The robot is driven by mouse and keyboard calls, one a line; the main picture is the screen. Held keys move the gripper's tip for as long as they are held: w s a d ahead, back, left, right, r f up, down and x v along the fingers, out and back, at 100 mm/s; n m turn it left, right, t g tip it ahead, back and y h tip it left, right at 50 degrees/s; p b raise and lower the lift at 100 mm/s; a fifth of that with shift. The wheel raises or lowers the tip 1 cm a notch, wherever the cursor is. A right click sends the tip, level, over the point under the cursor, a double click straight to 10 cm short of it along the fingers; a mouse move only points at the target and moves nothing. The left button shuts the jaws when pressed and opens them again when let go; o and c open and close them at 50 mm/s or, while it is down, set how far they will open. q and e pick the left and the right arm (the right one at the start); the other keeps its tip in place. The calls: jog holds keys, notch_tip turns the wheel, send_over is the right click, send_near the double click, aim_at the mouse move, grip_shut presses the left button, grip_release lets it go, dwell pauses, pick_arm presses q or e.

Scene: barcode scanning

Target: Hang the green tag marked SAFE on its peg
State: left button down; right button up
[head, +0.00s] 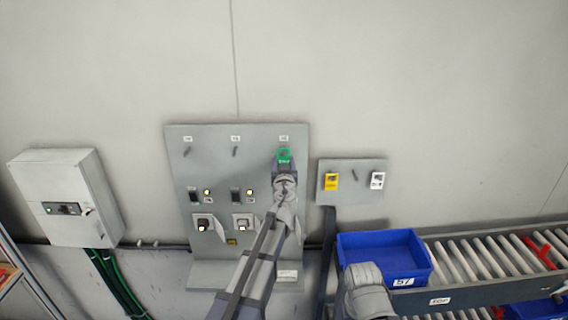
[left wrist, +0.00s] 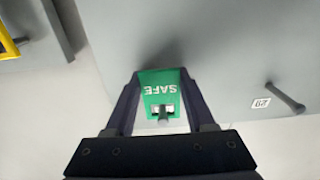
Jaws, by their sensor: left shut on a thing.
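The green tag marked SAFE (head: 285,155) is at the upper right of the grey panel (head: 220,165), just below a small white label. My left gripper (left wrist: 160,105) is shut on the green tag (left wrist: 161,88), whose lettering shows upside down in the left wrist view. A grey peg (left wrist: 164,116) shows at the tag's hole end, overlapping the light slot there. I cannot tell whether it passes through the hole. Two bare pegs (head: 187,151) (head: 235,152) stand to the left on the panel.
A smaller board (head: 352,168) to the right carries a yellow tag (head: 331,181) and a white tag (head: 377,180). A blue bin (head: 385,243) sits by the roller conveyor (head: 480,258). Switches and lamps fill the panel's lower half. A grey cabinet (head: 65,195) is at left.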

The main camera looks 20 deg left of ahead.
pick_arm(q)
jog(key=shift+c, duration=0.8)
grip_release()
jog(key=shift+s, duration=0.1)
jog(key=v, duration=1)
dwell(0.4)
